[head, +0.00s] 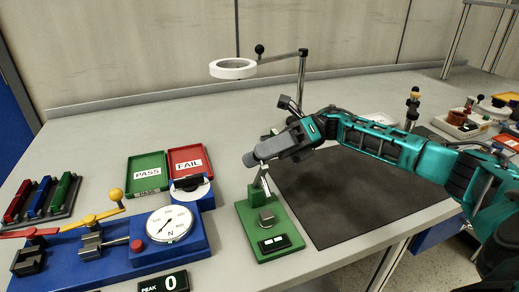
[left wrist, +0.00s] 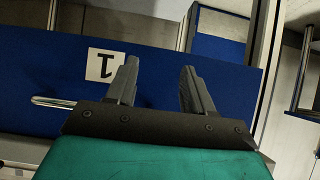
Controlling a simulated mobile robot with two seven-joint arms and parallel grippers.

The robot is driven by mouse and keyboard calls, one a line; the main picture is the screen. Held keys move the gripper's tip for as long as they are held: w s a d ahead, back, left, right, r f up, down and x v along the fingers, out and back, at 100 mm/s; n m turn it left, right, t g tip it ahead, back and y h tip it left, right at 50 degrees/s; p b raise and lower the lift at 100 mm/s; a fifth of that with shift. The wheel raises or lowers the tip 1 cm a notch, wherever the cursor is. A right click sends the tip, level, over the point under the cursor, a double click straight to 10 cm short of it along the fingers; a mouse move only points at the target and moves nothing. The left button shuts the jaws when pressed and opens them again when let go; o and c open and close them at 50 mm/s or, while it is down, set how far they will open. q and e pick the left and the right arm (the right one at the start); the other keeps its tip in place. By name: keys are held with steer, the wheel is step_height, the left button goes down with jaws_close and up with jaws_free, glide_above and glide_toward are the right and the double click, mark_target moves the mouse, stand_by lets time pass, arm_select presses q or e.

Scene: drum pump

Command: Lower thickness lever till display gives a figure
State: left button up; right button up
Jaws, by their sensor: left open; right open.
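The thickness gauge is a green stand (head: 252,238) on the table, left of the dark mat. Its small black display (head: 274,243) carries pale marks too small to read. My right gripper (head: 260,160) is just above the top of the gauge, reaching in from the right. Its hand covers the upper part of the gauge, so I cannot tell the lever's position or whether the gripper touches it. The right gripper is open. My left gripper (left wrist: 158,85) shows only in the left wrist view, open and empty, before a blue panel.
A blue force tester with a dial (head: 170,224) stands left of the gauge, with a PEAK display (head: 163,283) reading 0. Green PASS (head: 147,173) and red FAIL (head: 188,160) trays lie behind it. A ring magnifier (head: 233,68) stands behind. The dark mat (head: 350,195) is bare.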

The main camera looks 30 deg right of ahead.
steer(key=shift+a, duration=0.4)
steer(key=shift+c, duration=0.2)
jaws_close()
